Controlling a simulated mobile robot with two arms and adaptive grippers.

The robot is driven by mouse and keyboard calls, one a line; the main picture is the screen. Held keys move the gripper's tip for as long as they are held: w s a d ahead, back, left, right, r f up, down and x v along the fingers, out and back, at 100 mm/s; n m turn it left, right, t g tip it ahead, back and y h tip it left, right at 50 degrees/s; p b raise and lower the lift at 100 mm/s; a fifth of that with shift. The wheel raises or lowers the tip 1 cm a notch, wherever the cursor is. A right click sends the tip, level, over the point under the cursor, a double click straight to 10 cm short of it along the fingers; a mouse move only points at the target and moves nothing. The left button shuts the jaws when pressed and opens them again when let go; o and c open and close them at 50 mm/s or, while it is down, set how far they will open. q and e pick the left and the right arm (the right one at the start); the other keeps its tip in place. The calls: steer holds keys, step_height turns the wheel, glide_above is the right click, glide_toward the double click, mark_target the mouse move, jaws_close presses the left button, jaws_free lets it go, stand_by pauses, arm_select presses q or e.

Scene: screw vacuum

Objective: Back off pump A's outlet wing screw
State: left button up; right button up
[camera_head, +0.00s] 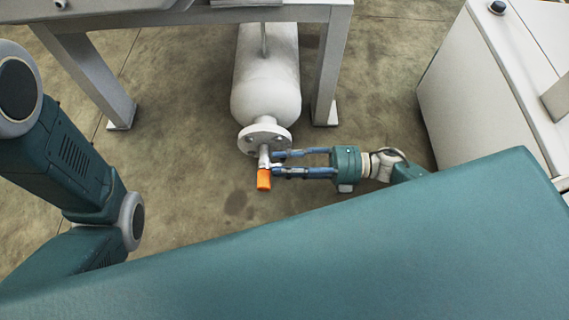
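A pale metal stem (264,156) sticks out toward me from a round white flange (264,138) at the near end of a white tank. An orange piece (263,180) sits on the stem's near end; which part is the wing screw is too small to tell. My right gripper (277,163) comes in from the right, with two blue fingers lying roughly parallel and a gap between them. Their tips are at the stem's right side, just beyond the orange piece. Whether they touch or hold anything is unclear. My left arm shows at the left; its gripper is outside the view.
The white tank (267,82) lies under a grey frame with legs (332,65) on either side. A large white cabinet (490,90) stands at the right, beyond my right arm. The concrete floor (180,150) left of the flange is clear.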

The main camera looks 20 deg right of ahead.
jaws_close()
steer(key=shift+f, duration=0.1)
steer(key=n+b, duration=0.1)
steer(key=n, duration=0.4)
steer(key=shift+s+f, duration=0.1)
steer(key=shift+f, duration=0.05)
steer(key=n+b, duration=0.2)
steer(key=n, duration=0.3)
steer(key=shift+f, duration=0.1)
steer(key=n+b, duration=0.3)
steer(key=n, duration=0.2)
steer(key=shift+f+n, duration=0.1)
steer(key=shift+n, duration=0.3)
steer(key=n+b, duration=0.3)
steer(key=n, duration=0.1)
steer(key=shift+w, duration=0.2)
steer(key=shift+n+b, duration=0.65)
steer(key=shift+n, duration=0.45)
steer(key=shift+r, duration=0.2)
